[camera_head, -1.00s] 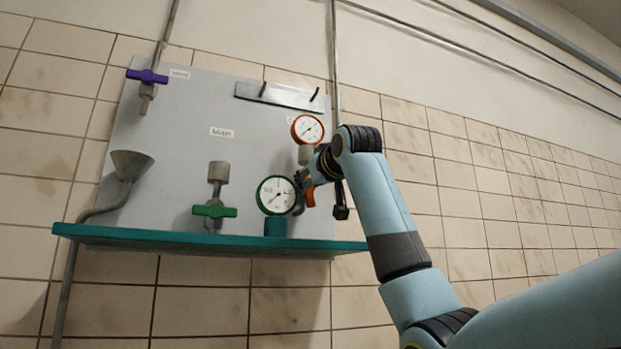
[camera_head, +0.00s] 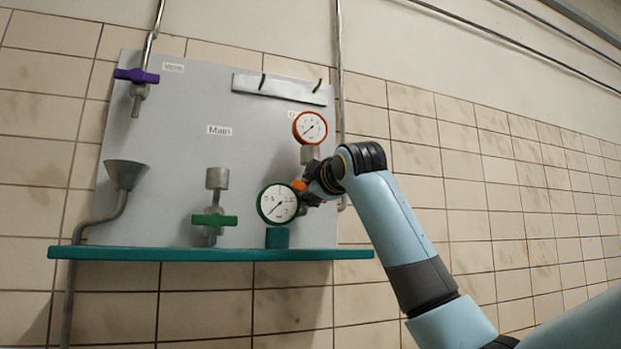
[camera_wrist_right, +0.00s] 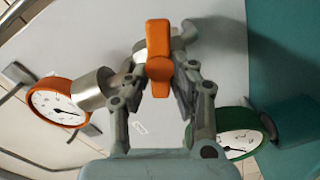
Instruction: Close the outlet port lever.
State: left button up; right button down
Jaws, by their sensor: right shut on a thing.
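The orange outlet lever (camera_wrist_right: 158,42) stands upright in the middle of the right wrist view, on a grey valve. My right gripper (camera_wrist_right: 160,78) is shut on its lower part, one finger on each side. In the head view the right gripper (camera_head: 308,188) is at the board's right side, between the orange-rimmed gauge (camera_head: 309,127) and the green-rimmed gauge (camera_head: 278,203). Only a small part of the orange lever (camera_head: 299,185) shows there; the gripper hides the rest. My left gripper is not in view.
A green main lever (camera_head: 214,220) and a purple lever (camera_head: 137,76) sit farther left on the grey board. A funnel (camera_head: 124,174) is at the left. A teal shelf (camera_head: 200,254) runs under the board. Both gauges flank the gripper closely.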

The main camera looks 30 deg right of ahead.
jog(key=shift+f+n, duration=0.15)
jog(key=shift+n, duration=2.05)
jog(key=c, duration=1.2)
grip_release()
jog(key=shift+o, duration=0.2)
jog(key=v, duration=1.2)
